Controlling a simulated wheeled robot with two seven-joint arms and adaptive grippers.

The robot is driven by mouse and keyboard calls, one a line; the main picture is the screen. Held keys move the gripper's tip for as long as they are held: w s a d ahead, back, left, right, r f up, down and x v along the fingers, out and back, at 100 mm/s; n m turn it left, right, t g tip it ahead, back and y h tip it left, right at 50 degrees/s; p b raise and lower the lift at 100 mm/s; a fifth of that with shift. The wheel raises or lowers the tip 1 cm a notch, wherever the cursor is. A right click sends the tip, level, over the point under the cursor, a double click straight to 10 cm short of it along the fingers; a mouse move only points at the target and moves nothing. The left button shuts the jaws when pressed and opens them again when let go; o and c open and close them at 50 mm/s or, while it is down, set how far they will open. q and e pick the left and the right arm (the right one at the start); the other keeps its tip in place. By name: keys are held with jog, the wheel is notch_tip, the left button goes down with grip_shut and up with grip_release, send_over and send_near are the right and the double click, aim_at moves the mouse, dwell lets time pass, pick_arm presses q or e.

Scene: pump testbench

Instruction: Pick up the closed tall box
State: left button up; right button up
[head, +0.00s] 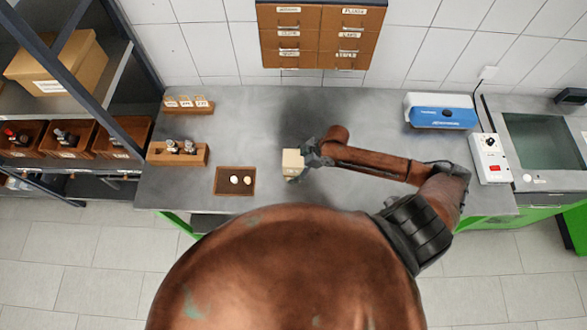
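A small cream box (291,161), with a plain top and no opening visible, stands near the middle of the grey bench. My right arm reaches in from the right, and its dark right gripper (303,164) is at the box's right side. One finger shows near the box's front edge and another part near its back right corner. The gripper covers part of the box, and I cannot tell whether the fingers press on it. My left gripper is not in view.
A brown tray (235,193) with two small pale round items lies left of the box. Wooden holders (177,153) stand further left. A blue and white box (440,111) and a white switch unit (489,158) stand right. A shelf rack (95,100) is at far left. Brown drawers (320,37) hang behind.

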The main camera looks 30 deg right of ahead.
jog(key=c, duration=1.2)
